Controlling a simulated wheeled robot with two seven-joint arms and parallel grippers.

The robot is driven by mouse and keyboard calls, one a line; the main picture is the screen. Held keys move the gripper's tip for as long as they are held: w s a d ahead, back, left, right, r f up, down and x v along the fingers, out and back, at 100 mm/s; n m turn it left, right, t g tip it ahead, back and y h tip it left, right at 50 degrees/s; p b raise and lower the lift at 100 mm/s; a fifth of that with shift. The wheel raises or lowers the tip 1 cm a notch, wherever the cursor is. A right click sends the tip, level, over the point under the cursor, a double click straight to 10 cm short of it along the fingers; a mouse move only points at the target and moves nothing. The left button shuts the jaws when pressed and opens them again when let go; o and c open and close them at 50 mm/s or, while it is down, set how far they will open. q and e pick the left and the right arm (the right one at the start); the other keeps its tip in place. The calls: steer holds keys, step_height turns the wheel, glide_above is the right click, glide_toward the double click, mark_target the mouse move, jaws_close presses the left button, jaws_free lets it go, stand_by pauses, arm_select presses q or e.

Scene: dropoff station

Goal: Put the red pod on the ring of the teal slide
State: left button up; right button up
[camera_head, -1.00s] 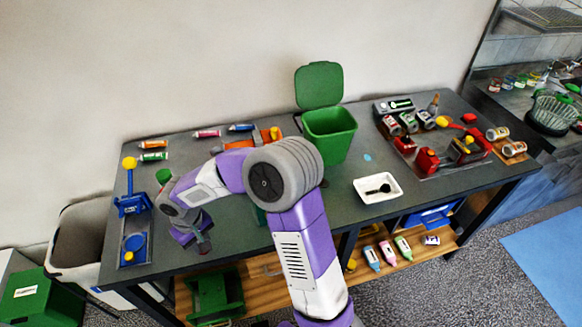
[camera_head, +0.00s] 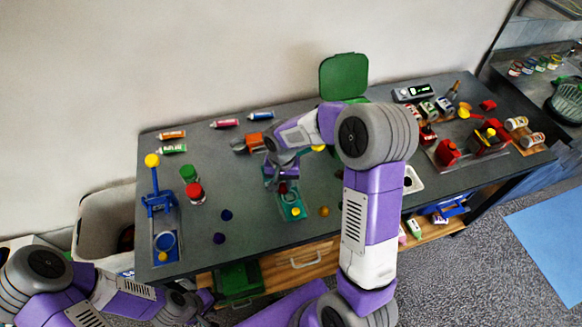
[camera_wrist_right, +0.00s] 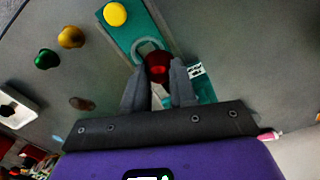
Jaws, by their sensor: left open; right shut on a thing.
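The teal slide (camera_head: 286,204) lies on the table in front of my right arm, with a yellow knob (camera_head: 296,212) at its near end. In the right wrist view the slide (camera_wrist_right: 126,36) shows its pale ring (camera_wrist_right: 143,46). My right gripper (camera_wrist_right: 158,82) is shut on the red pod (camera_wrist_right: 157,65). The pod is at the ring and overlaps it in the picture; whether it touches is unclear. In the head view my right gripper (camera_head: 283,184) is over the slide and hides part of it. My left gripper (camera_head: 207,299) is open, low at the table's front left.
Red-lidded (camera_head: 195,192) and green-lidded jars stand farther left, beside a blue stand (camera_head: 160,204). A green bin (camera_head: 343,78) is behind my right arm.

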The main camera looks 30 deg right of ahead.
steer(key=shift+s+d+r+m+p, duration=0.2)
steer(key=shift+d+r+m+p, duration=0.5)
steer(key=shift+d+m, duration=0.15)
steer(key=shift+m, duration=0.25)
steer(key=f+b, duration=0.1)
steer(key=f, duration=0.1)
steer(key=f+b, duration=0.3)
steer(key=shift+d+f, duration=0.25)
steer(key=shift+f, duration=0.05)
steer(key=shift+f+b, duration=0.4)
steer(key=shift+f, duration=0.1)
arm_select(q)
step_height(320, 180, down, 2)
steer(key=shift+w+f, duration=0.1)
steer(key=shift+f, duration=0.1)
steer(key=shift+f, duration=0.2)
arm_select(e)
steer(key=o, duration=0.8)
steer(key=shift+o, duration=0.2)
steer(key=shift+r, duration=0.1)
